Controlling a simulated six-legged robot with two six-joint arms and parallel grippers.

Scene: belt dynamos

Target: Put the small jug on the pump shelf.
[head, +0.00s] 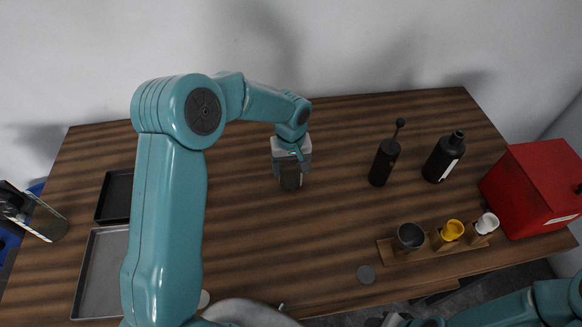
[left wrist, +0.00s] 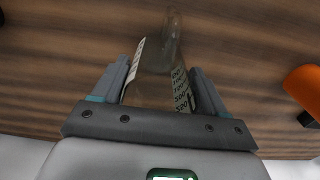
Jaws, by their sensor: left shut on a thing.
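My left gripper (left wrist: 158,88) is shut on a clear, see-through jug (left wrist: 150,92) with a pale scale strip of printed numbers on its side. In the head view the gripper (head: 291,170) is over the middle of the table, and the jug shows as a small dark grey shape (head: 291,183) below the fingers. I cannot tell whether its base touches the table. I cannot make out a pump shelf for sure. My right arm enters at the lower right, but its fingers do not show.
A dark bottle with a tall top (head: 385,160), a black bottle (head: 443,158) and a red box (head: 530,190) stand right. A wooden rack (head: 424,252) holds three cups. An orange thing (left wrist: 304,88) is beside the gripper.

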